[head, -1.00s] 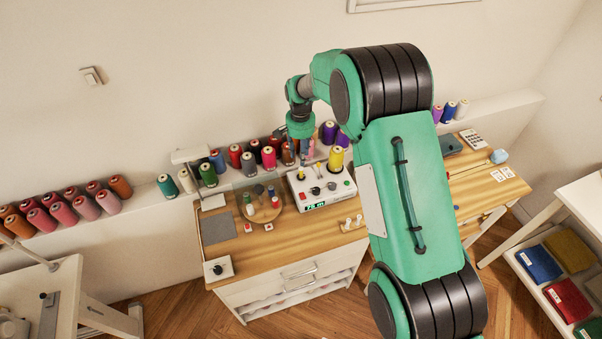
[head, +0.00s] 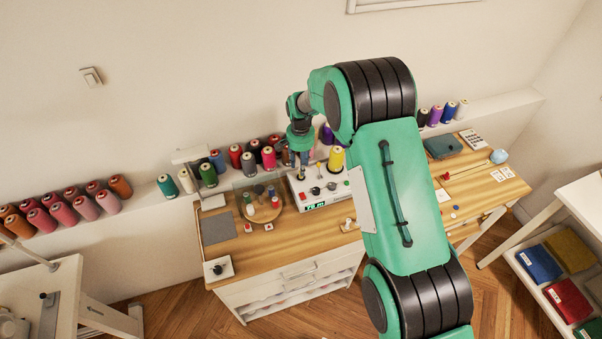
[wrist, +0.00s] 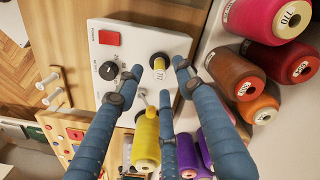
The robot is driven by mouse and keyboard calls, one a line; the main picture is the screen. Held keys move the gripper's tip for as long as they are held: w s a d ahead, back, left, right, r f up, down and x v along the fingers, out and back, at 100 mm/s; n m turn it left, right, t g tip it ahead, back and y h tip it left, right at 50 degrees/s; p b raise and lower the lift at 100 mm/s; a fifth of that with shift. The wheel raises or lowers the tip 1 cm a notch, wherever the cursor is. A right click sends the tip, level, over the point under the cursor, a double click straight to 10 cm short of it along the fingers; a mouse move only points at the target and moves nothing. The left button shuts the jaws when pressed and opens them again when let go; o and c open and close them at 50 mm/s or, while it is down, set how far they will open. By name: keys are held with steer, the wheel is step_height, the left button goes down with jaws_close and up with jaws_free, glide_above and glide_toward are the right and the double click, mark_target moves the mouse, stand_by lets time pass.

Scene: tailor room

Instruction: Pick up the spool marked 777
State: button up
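A small yellow spool with a dark rim and a white label (wrist: 159,73) stands on the white machine in the wrist view. The label appears to read 777, turned sideways. My gripper (wrist: 157,84) is open, with its blue fingers spread around the spool and apart from it. Nothing is held. In the head view my gripper (head: 301,172) hangs low over the left part of the white machine (head: 318,203); the marked spool cannot be made out there.
A larger yellow spool (wrist: 146,138) stands close to the fingers. Large thread spools (wrist: 235,75) line the shelf beside the machine. A black knob (wrist: 108,70) and a red switch (wrist: 109,38) are on the machine.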

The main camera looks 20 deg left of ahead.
steer(key=shift+w+d+f, duration=0.1)
steer(key=shift+f, duration=2.3)
steer(key=c, duration=0.8)
